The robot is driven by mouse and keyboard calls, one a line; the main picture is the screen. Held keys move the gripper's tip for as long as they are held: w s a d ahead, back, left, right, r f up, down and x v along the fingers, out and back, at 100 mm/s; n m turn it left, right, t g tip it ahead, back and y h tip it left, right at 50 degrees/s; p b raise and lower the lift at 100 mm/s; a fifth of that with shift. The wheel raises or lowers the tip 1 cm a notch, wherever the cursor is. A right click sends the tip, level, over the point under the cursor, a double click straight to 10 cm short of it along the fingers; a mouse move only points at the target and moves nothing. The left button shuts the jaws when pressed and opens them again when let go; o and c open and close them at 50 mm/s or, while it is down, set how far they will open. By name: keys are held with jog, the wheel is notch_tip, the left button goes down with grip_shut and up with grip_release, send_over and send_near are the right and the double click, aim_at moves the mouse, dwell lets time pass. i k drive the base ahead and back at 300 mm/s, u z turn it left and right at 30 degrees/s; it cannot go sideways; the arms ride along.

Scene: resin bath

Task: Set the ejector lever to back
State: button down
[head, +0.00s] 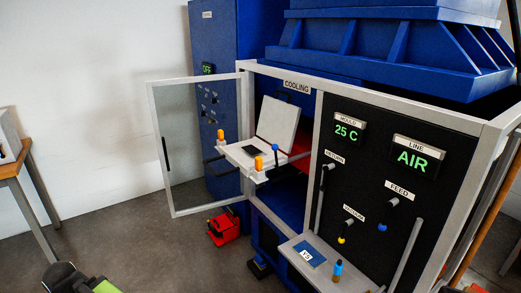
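A small lever with a blue knob (275,148) stands upright at the right end of the white mould (240,153), inside the open cooling cabinet. It may be the ejector lever; no label on it can be read, and I cannot tell which setting it is at. The mould lies open, with a pale plate (278,121) raised at its back and orange-topped posts at its front edge.
The cabinet's glass door (187,150) stands swung open to the left. A black panel (350,200) carries valve handles and displays reading 25 C and AIR. A red object (223,228) is on the floor.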

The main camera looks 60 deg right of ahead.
aim_at(275, 148)
jog(key=z, duration=0.05)
jog(key=i, duration=1)
jog(key=u, duration=0.1)
